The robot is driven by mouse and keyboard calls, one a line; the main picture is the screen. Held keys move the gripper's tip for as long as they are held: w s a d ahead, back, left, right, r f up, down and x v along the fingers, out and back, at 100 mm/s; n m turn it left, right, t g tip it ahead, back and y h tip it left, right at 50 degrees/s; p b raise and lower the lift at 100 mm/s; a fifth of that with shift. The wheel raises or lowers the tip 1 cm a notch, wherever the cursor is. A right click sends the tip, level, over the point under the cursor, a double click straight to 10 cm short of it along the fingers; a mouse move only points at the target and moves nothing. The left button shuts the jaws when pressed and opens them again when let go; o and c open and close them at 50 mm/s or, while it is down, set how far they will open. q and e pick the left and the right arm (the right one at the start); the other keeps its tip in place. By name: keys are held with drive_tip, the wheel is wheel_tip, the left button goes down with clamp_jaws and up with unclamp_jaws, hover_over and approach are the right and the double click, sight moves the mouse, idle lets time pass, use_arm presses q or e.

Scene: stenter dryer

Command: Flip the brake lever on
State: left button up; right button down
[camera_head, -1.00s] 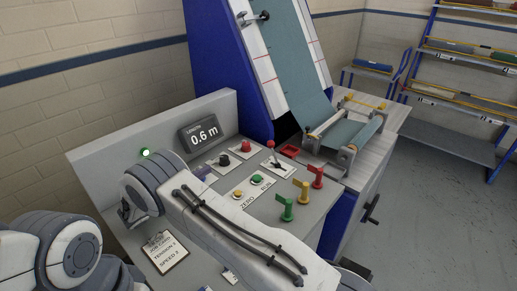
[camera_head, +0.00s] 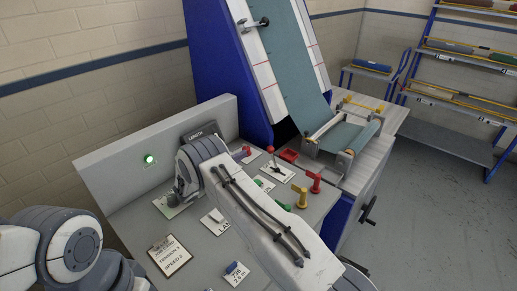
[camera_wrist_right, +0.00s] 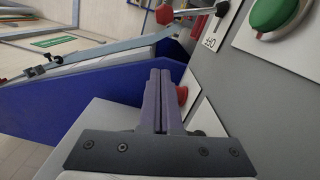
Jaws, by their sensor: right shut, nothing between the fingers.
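A lever with a red ball knob (camera_head: 270,150) stands on a pale plate at the back of the grey control panel, leaning slightly left. I take it for the brake lever, but its label is not readable. It also shows at the top of the right wrist view, as a red knob (camera_wrist_right: 164,14) on a metal rod. My right gripper (camera_wrist_right: 160,74) is shut and empty, apart from the lever, with a red button (camera_wrist_right: 182,95) close beside its fingers. My left gripper is out of view.
Red (camera_head: 315,183) and yellow (camera_head: 300,196) handles stand right of the lever; a green one is partly hidden. A green button (camera_wrist_right: 275,12) shows in the wrist view. The blue machine frame (camera_head: 225,60) rises behind the panel.

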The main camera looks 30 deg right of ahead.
sight(273, 158)
drive_tip(key=p+x, duration=0.1)
drive_tip(key=x, duration=0.3)
drive_tip(key=shift+r, duration=0.15)
drive_tip(key=shift+s+d+r+p, duration=0.2)
drive_tip(key=shift+s+d+p, duration=0.3)
drive_tip(key=shift+s+p, duration=0.1)
drive_tip(key=shift+s+d+r+p, duration=0.25)
drive_tip(key=shift+s+d+p, duration=0.25)
drive_tip(key=shift+s+d, duration=0.1)
drive_tip(key=shift+s+d+f, duration=0.1)
drive_tip(key=shift+s+d, duration=0.1)
drive_tip(key=shift+s, duration=0.2)
